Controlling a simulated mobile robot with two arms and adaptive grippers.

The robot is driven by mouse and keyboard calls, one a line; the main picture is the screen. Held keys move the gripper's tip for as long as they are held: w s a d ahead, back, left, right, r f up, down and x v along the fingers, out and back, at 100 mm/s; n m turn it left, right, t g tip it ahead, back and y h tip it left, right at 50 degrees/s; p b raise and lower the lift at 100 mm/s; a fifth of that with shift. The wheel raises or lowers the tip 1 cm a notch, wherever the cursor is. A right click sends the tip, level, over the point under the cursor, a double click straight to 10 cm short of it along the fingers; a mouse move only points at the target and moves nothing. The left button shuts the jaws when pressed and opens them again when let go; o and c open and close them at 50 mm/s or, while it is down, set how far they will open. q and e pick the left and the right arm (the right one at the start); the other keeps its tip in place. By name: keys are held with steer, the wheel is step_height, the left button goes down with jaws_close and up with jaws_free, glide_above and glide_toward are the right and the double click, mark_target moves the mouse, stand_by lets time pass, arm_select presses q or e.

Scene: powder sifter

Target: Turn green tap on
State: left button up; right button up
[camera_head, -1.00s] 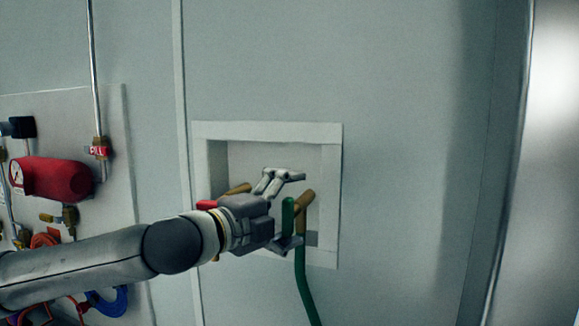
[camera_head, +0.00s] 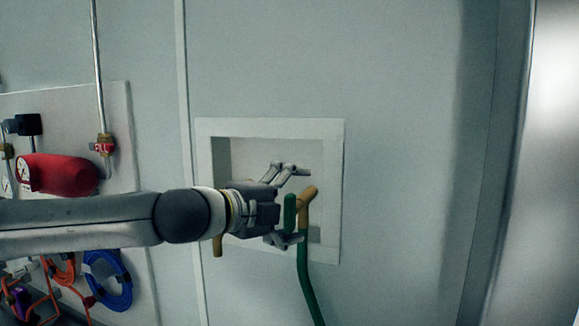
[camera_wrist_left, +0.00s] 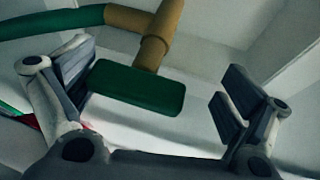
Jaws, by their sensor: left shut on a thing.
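The green tap has a green handle (camera_head: 290,212) and a brass body (camera_head: 307,205), in a white recessed wall box. In the head view the handle looks upright. A green hose (camera_head: 304,275) hangs from the body. In the left wrist view, the green handle (camera_wrist_left: 137,87) lies between the fingers, close against the left finger; a gap shows on the right finger's side. My right gripper is not in view.
The box frame (camera_head: 335,190) surrounds the tap closely. Another brass pipe end (camera_head: 217,245) shows below my left wrist. At left, a panel carries a red cylinder (camera_head: 62,174) with a gauge and a blue coiled hose (camera_head: 107,280). The wall right of the box is bare.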

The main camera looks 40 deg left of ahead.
arm_select(q)
steer(key=shift+s+a+r, duration=0.45)
steer(key=shift+s+r, duration=0.1)
steer(key=shift+r, duration=0.1)
steer(key=v, duration=0.4)
steer(key=f+b+v, duration=0.1)
steer(key=v, duration=0.1)
steer(key=shift+s+d+f, duration=0.15)
steer(key=shift+d, duration=0.05)
steer(key=shift+s, duration=0.25)
glide_toward(284, 204)
steer(key=shift+s+a+f+p, duration=0.15)
steer(key=shift+a+f+p, duration=0.05)
steer(key=shift+f, duration=0.3)
steer(key=shift+s+a+f+p, duration=0.15)
steer(key=shift+s+f, duration=0.05)
steer(key=shift+f, duration=0.25)
